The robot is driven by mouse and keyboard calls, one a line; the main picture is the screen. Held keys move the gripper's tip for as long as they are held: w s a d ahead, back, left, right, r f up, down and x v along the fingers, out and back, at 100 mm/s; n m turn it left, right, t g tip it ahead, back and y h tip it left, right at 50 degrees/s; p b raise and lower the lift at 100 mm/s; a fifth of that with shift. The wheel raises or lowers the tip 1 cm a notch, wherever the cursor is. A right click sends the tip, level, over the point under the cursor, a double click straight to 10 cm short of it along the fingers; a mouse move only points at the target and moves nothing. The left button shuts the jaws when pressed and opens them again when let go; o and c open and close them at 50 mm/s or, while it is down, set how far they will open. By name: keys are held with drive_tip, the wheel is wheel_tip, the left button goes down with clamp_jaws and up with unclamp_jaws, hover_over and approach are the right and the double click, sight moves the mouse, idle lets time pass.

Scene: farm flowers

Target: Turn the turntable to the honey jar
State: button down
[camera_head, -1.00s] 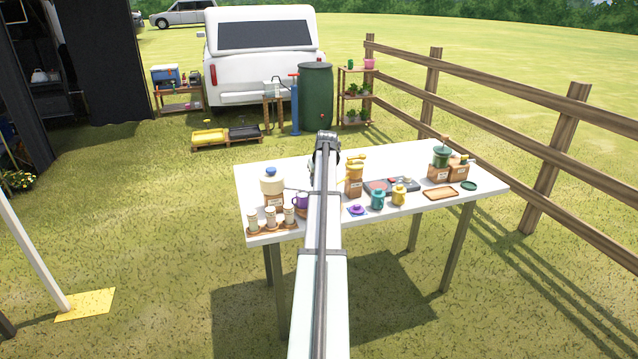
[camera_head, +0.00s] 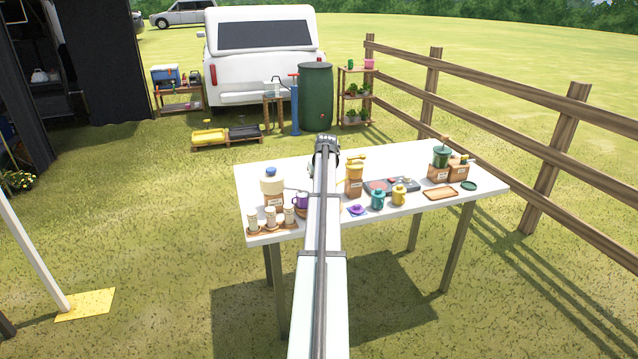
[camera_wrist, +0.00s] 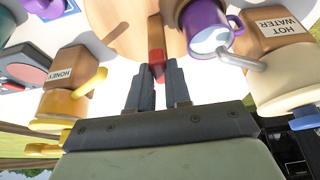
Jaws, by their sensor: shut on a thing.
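The wooden turntable (camera_wrist: 125,18) shows at the top of the wrist view; in the head view my arm hides most of it. A red tab (camera_wrist: 156,60) at its edge sits between the fingers of my gripper (camera_wrist: 157,72), which is shut on it. A purple mug (camera_wrist: 206,26) is at the turntable's right side in the wrist view, by the spout of the hot water jar (camera_wrist: 285,62); it also shows in the head view (camera_head: 301,201). The honey jar (camera_wrist: 70,82), labelled HONEY, with a yellow spout, is on the left; it also shows in the head view (camera_head: 354,186).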

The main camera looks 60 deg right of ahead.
drive_tip(key=shift+n, duration=0.6)
idle(0.3)
drive_tip(key=shift+d+n+t+y, duration=0.15)
drive_tip(key=shift+n+t+y, duration=0.3)
drive_tip(key=shift+n, duration=0.9)
drive_tip(key=shift+d+n+t+y, duration=0.15)
drive_tip(key=shift+n+y, duration=0.5)
drive_tip(key=shift+n, duration=0.7)
drive_tip(key=shift+d+n+y, duration=0.1)
drive_tip(key=shift+n+y, duration=0.55)
drive_tip(key=shift+n, duration=1)
drive_tip(key=shift+n+y, duration=0.65)
drive_tip(key=shift+n, duration=1)
drive_tip(key=shift+w+d+n+g+y, duration=0.1)
drive_tip(key=shift+n+g+y, duration=0.4)
drive_tip(key=shift+n, duration=1.3)
drive_tip(key=shift+d+n+g+y, duration=0.1)
drive_tip(key=shift+n+g+y, duration=0.4)
drive_tip(key=shift+n, duration=1.3)
drive_tip(key=shift+w+n+g+y, duration=0.1)
drive_tip(key=shift+n+g+y, duration=0.25)
drive_tip(key=shift+n, duration=0.9)
drive_tip(key=shift+n+g+y, duration=0.15)
drive_tip(key=shift+n+g, duration=0.4)
drive_tip(key=shift+n, duration=0.7)
drive_tip(key=shift+n+g, duration=0.3)
drive_tip(key=shift+n, duration=0.4)
drive_tip(key=c, duration=1.1)
unclamp_jaws()
drive_tip(key=shift+o, duration=0.2)
